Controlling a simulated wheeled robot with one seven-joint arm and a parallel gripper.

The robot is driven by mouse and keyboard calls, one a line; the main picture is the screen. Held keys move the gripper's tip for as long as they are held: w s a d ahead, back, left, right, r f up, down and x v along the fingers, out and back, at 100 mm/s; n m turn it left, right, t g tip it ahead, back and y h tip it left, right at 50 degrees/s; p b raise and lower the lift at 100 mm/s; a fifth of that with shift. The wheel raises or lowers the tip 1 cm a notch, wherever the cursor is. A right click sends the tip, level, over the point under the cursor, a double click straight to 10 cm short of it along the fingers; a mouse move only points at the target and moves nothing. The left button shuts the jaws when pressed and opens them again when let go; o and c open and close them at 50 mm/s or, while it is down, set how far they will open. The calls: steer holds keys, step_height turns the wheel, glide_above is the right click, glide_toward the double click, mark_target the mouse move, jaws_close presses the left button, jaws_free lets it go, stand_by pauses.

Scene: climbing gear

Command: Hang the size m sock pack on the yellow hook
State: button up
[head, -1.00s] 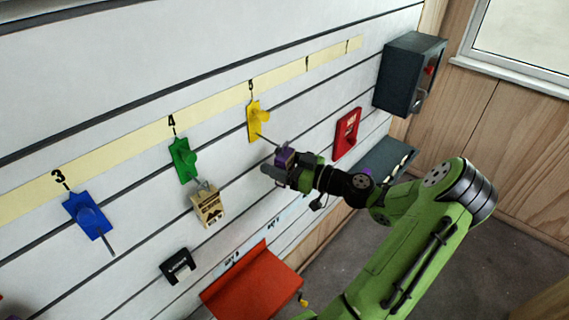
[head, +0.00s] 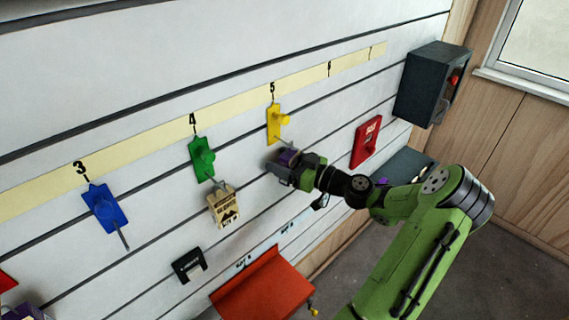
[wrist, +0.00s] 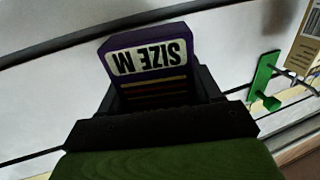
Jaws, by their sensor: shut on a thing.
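The yellow hook (head: 274,125) is on the white slatted wall under the number 5. The purple size m sock pack (head: 288,157) is in my gripper (head: 282,168), just below the yellow hook's plate. In the wrist view the pack's white SIZE M label (wrist: 148,57) appears upside down, above the dark jaws (wrist: 160,95) shut on the pack. The peg of the yellow hook is mostly hard to make out beside the pack. I cannot tell whether pack and peg touch.
Left are a green hook (head: 201,160) holding a tan pack (head: 223,207) and a blue hook (head: 105,208). A red sign (head: 366,142) and dark box (head: 430,85) are to the right. A red shelf (head: 263,289) and black bracket (head: 189,265) sit below.

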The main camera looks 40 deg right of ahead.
stand_by(0.4)
steer(key=o, duration=1.1)
steer(key=shift+s, duration=0.1)
steer(key=shift+s+d, duration=0.15)
steer(key=shift+s, duration=0.15)
steer(key=b+v, duration=0.1)
steer(key=v, duration=1.4)
